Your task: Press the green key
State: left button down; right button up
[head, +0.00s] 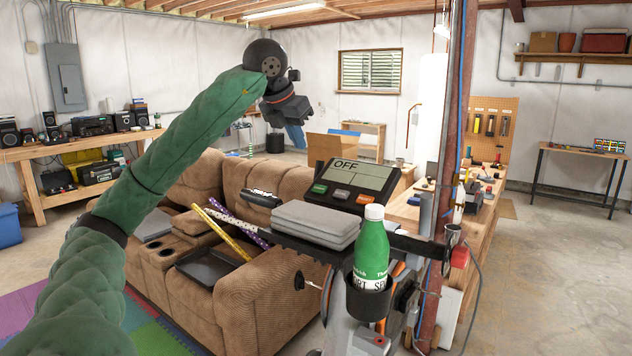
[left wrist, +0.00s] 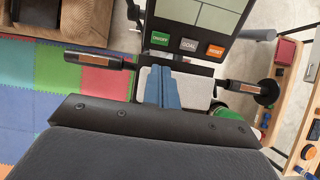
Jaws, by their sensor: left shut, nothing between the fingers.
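The green key (head: 319,189) is the leftmost of three keys on the black console (head: 316,200) of the exercise bike. It also shows in the left wrist view, labelled ON/OFF (left wrist: 159,39), beside a grey GOAL key (left wrist: 188,44) and an orange RESET key (left wrist: 215,50). The console's screen (head: 350,175) reads OFF. My left gripper (head: 298,138) is shut and empty, its blue fingers pointing down, raised and apart from the console in the head view. In the left wrist view its fingertips (left wrist: 162,72) appear just below the green key. My right gripper is not seen.
Folded grey towels (head: 315,222) lie in front of the console. A green bottle (head: 371,250) stands in a holder at its right. A brown recliner sofa (head: 200,190) is behind on the left. A metal post (head: 455,130) rises to the right. The bike's handles (left wrist: 97,60) flank the console.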

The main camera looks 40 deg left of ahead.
pick_arm(q)
jog(key=shift+f, duration=0.1)
dwell(0.4)
jog(key=p, duration=0.1)
send_near(318, 188)
jog(key=p+x, duration=0.2)
jog(key=x, duration=0.3)
jog(key=shift+w+d+f, duration=0.1)
jog(key=shift+f, duration=0.05)
jog(key=shift+w+f+p, duration=0.35)
jog(key=shift+f+p, duration=0.05)
jog(key=shift+f, duration=0.25)
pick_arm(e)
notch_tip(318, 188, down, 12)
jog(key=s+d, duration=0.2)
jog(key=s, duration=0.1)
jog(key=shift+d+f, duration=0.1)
